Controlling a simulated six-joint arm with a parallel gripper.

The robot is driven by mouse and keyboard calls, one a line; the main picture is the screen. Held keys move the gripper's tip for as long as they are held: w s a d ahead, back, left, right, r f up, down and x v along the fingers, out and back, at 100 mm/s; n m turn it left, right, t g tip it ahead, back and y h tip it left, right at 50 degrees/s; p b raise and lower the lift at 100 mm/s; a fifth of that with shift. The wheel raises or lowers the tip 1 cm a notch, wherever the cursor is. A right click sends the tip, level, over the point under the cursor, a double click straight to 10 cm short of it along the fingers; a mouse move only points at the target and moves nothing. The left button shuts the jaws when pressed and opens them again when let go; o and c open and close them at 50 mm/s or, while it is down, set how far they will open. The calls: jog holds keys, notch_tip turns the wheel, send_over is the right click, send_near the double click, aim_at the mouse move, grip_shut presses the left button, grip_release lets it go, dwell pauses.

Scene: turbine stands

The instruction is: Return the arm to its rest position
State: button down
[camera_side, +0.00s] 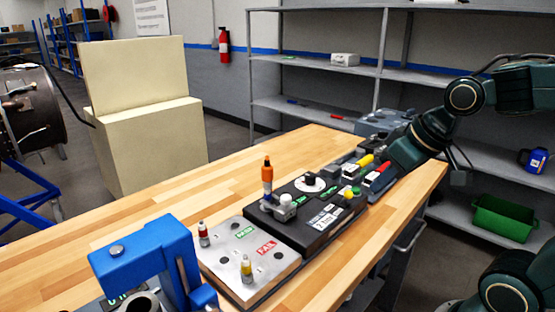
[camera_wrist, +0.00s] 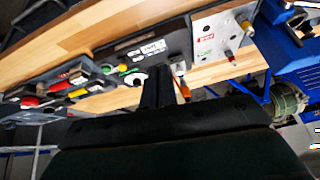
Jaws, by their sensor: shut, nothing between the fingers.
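My dark green arm (camera_side: 437,128) reaches in from the right in the side view and slopes down toward the far right part of the wooden table. In the wrist view the dark fingers of my gripper (camera_wrist: 158,82) are together, with nothing held between them. The fingertips show in front of the black box (camera_wrist: 150,48), but I cannot tell the gap to it. In the side view the fingertips are hard to make out against the tools behind.
The wooden table (camera_side: 150,205) bears a black box (camera_side: 325,215) with an orange-handled tool (camera_side: 267,172), a metal plate (camera_side: 240,285) with two small bulbs, a blue clamp (camera_side: 145,250) and coloured-handled tools (camera_side: 378,174). A grey shelf (camera_side: 310,105) stands behind. The table's left part is clear.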

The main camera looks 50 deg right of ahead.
jog(key=s+a+n, duration=0.1)
jog(key=s+a, duration=0.1)
jog(key=s, duration=0.4)
jog(key=shift+s+r, duration=0.25)
jog(key=shift+s, duration=0.15)
